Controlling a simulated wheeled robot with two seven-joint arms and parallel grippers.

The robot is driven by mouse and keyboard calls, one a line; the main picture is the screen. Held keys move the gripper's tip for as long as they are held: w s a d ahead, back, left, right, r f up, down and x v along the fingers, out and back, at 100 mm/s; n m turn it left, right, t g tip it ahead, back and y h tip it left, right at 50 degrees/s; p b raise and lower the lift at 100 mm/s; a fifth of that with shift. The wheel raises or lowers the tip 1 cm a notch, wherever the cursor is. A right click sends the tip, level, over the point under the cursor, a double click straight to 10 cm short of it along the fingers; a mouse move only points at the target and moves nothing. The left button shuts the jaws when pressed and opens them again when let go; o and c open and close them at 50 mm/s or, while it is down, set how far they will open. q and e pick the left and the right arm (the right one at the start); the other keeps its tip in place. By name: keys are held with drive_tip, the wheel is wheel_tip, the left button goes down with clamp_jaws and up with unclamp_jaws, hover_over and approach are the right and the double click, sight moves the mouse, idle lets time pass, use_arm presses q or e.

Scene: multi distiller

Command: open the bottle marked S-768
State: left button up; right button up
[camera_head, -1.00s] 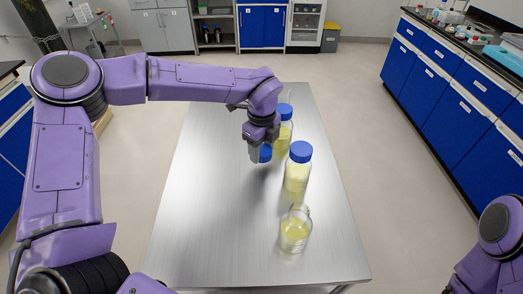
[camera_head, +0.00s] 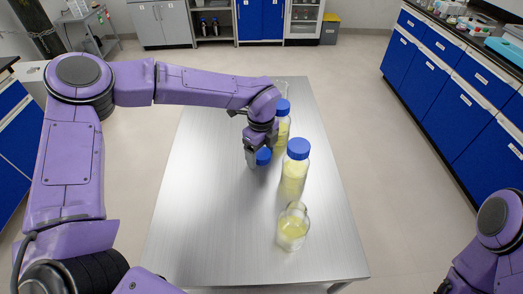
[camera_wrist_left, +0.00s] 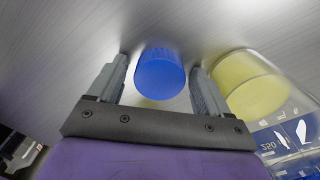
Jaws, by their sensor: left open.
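My left gripper (camera_head: 257,158) is low over the table, and its fingers stand apart. A blue cap (camera_head: 263,157) is between them; in the left wrist view the cap (camera_wrist_left: 161,73) has a visible gap to each finger. A bottle of yellow liquid with a blue cap (camera_head: 294,172) stands right of the gripper. Another blue-capped bottle (camera_head: 283,130) stands behind it, partly hidden by my arm. I cannot read S-768 on any of them. My right gripper is out of view; only part of that arm shows at the lower right.
An uncapped glass vessel (camera_head: 292,229) with yellow liquid stands nearest on the metal table (camera_head: 205,215). A clear glass (camera_head: 281,84) shows at the far end. The table's left side is clear. In the left wrist view, a vessel with yellow liquid (camera_wrist_left: 248,84) is close beside the right finger.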

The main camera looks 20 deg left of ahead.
sight(261, 153)
use_arm(q)
drive_tip(key=shift+w+r, duration=0.1)
drive_tip(key=shift+r, duration=0.35)
wheel_tip(261, 153, up, 12)
drive_tip(key=b, duration=0.1)
drive_tip(key=shift+f, duration=0.25)
